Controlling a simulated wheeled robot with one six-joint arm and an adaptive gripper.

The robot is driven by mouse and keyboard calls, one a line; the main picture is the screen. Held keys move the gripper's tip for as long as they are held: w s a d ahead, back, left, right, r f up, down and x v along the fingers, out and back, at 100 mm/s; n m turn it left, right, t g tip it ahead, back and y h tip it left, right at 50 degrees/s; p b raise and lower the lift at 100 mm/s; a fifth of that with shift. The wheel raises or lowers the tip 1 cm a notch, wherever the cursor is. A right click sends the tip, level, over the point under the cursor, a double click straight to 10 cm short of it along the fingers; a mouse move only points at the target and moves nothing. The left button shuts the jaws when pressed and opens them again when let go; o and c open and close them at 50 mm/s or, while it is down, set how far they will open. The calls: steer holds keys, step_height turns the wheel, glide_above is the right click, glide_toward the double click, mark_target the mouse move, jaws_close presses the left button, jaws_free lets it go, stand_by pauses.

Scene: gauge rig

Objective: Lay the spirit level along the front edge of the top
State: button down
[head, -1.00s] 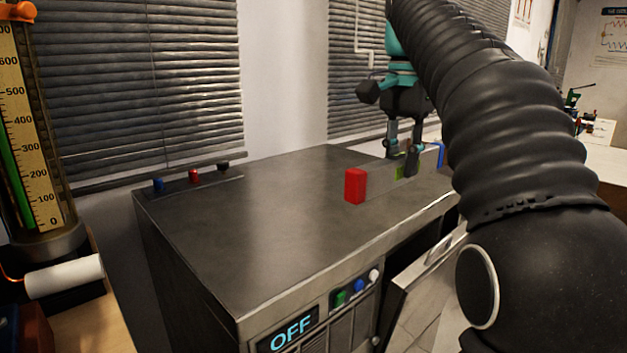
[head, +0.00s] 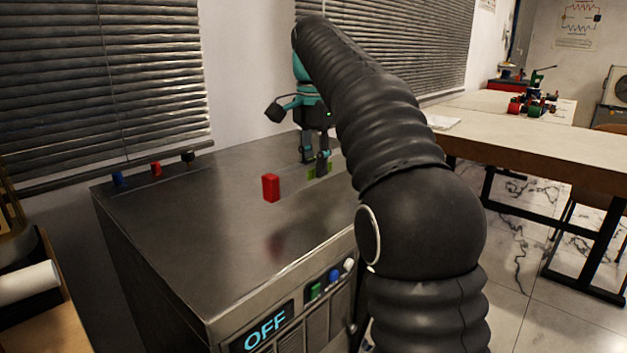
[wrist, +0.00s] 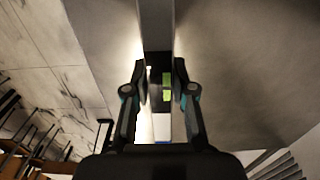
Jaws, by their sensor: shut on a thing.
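The spirit level is a grey bar with a red end cap (head: 270,187) and a green vial (head: 318,171). My gripper (head: 315,158) is shut on the level around its middle, near the vial. The red end points left, and a faint reddish reflection below it suggests the level is held above the metal top (head: 200,200). The level's far end is hidden behind my arm. In the wrist view the grey bar (wrist: 157,25) runs between my fingertips (wrist: 160,82), with the green vial between them.
Blue, red and black knobs stand along the left back edge of the top. The cabinet front has an OFF display (head: 266,329) and coloured buttons. A long table (head: 540,150) stands to the right. The top's front left area is clear.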

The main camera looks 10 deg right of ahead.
mark_target(315, 181)
steer(key=shift+f+b, duration=0.3)
steer(key=shift+f, duration=1.6)
steer(key=shift+f, duration=0.15)
steer(key=c, duration=1)
jaws_free()
steer(key=shift+s, duration=0.1)
steer(key=shift+r+p, duration=0.3)
steer(key=shift+r, duration=3.6)
